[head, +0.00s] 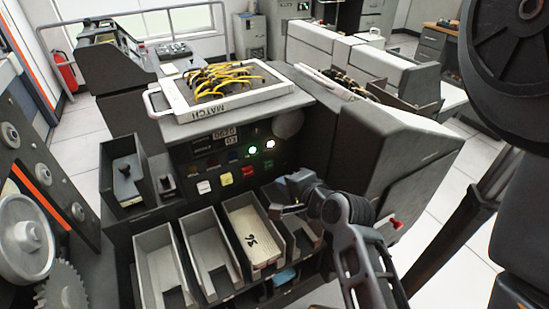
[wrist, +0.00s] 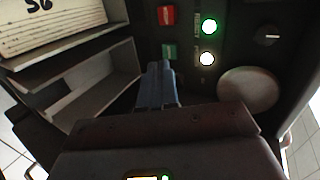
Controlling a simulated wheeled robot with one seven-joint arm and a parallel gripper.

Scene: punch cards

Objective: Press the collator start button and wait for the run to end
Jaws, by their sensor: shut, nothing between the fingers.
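The collator (head: 185,205) has a front panel with a row of square buttons: white (head: 203,187), yellow (head: 226,179), red (head: 247,171) and green (head: 268,163). No start label is readable. Above them a green lamp (head: 252,149) and a white lamp (head: 270,144) are lit. My gripper (head: 279,194) is in front of the panel's lower right, above the bins. In the wrist view its shut, empty fingers (wrist: 158,68) point at the green button (wrist: 169,51), tips just below it. Whether they touch it I cannot tell. The red button (wrist: 166,15) is clear of the fingers.
Below the panel are several open bins (head: 155,240); one holds a stack of cards (head: 252,232) marked with a number. A white plugboard (head: 225,98) with yellow wires lies on top. A round disc (wrist: 248,88) and a dark knob (wrist: 268,36) sit right of the buttons.

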